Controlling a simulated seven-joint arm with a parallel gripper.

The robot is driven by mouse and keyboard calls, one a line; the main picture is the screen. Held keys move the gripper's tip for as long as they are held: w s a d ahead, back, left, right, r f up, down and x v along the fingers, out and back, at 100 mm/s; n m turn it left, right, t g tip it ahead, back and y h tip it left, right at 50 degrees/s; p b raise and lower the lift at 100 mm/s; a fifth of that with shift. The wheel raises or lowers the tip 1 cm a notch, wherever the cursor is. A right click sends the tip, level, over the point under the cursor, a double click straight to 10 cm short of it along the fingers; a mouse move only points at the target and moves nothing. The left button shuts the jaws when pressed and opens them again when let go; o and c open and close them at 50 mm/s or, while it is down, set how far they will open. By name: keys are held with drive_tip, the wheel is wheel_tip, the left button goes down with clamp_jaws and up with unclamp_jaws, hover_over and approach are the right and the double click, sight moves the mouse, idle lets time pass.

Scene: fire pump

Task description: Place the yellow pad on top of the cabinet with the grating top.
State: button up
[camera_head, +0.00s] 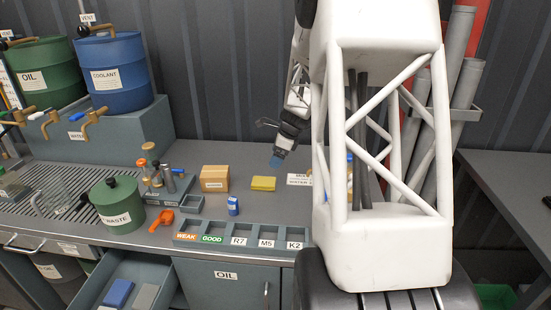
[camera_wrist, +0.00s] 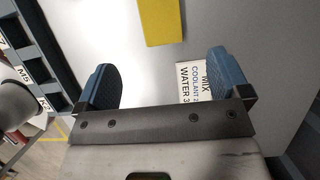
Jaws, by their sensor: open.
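The yellow pad (camera_head: 263,183) lies flat on the grey worktop, right of a cardboard box. In the wrist view the pad (camera_wrist: 160,20) is at the top edge, partly cut off, beyond the fingertips. My gripper (camera_head: 279,161) is open and empty, above the worktop and just behind and right of the pad. In the wrist view its two blue fingers (camera_wrist: 165,76) are wide apart with only worktop and a label between them. The grating top (camera_head: 68,217) of the cabinet is at the left, with a clear jug and a green waste can on or beside it.
A cardboard box (camera_head: 214,178), a small blue container (camera_head: 233,205), an orange object (camera_head: 162,220) and a labelled tray (camera_head: 240,238) surround the pad. The green waste can (camera_head: 118,204) stands left. A drawer (camera_head: 130,281) is open below. A mix label (camera_wrist: 190,83) lies near my gripper.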

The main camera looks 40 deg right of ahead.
drive_tip(key=shift+a, duration=0.1)
idle(0.4)
drive_tip(key=s+a+r+n, duration=0.4)
drive_tip(key=a, duration=0.4)
drive_tip(key=s+a+r+n+g+h, duration=0.1)
drive_tip(key=s+a+r+n, duration=0.35)
drive_tip(key=a, duration=0.45)
drive_tip(key=s+a+r+n, duration=0.3)
drive_tip(key=a+r+n, duration=0.15)
drive_tip(key=a, duration=0.35)
drive_tip(key=s+a+n+h, duration=0.1)
drive_tip(key=s+a+n, duration=0.6)
drive_tip(key=s, duration=0.3)
drive_tip(key=s+a+n+h, duration=0.1)
drive_tip(key=s+a+n, duration=0.5)
drive_tip(key=s, duration=0.5)
drive_tip(key=shift+a+r+n, duration=0.25)
drive_tip(key=shift+a+n, duration=0.15)
drive_tip(key=shift+a, duration=0.3)
drive_tip(key=shift+c, duration=0.2)
